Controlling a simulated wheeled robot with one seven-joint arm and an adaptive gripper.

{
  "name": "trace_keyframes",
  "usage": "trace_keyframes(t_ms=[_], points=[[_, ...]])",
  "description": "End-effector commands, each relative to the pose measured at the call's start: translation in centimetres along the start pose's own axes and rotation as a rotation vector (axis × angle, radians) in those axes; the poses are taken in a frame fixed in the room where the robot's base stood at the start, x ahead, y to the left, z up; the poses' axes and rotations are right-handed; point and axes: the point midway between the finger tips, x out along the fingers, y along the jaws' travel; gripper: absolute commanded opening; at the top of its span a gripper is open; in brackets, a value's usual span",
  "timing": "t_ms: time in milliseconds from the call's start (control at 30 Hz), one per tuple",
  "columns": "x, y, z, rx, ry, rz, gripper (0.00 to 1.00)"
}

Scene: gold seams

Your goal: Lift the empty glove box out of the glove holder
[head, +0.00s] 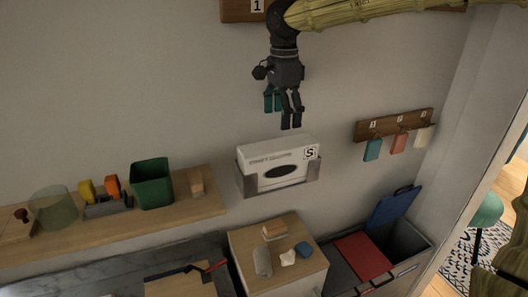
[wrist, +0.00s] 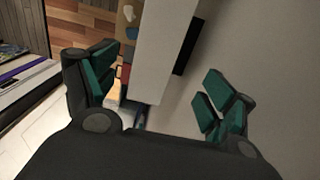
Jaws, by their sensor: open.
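The glove box (head: 262,163) is white with a dark oval opening and an "S" label. It sits in the grey wall-mounted glove holder (head: 246,187), its upper part standing above the holder's front edge. Whether it is empty cannot be told. My gripper (head: 284,116) is open and empty, pointing down above the box and apart from it. In the wrist view its teal-padded fingers (wrist: 158,92) are spread wide. A pale block, apparently the glove box (wrist: 160,50), shows beyond and between them.
A wooden cabinet (head: 245,245) with small items stands below the holder. A shelf with a green bin (head: 152,183) is at left. A hook rail (head: 395,124) with coloured tags is at right. An open-lidded grey bin (head: 405,242) stands lower right. Bare wall surrounds my gripper.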

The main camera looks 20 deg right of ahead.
Motion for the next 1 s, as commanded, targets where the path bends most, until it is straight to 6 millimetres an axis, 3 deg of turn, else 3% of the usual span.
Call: trace_keyframes(t_ms=[133, 233, 533, 767, 1000], points=[[0.2, 0.8, 0.3, -0.007, 0.000, -0.008, 0.84], [1.5, 1.0, 0.5, -0.009, 0.000, -0.007, 0.84], [5.6, -0.8, 0.7, -0.009, 0.001, 0.005, 0.84], [6.9, -0.8, 0.6, -0.007, 0.004, 0.006, 0.84], [10.0, -1.0, 0.9, -0.005, 0.002, 0.007, 0.84]])
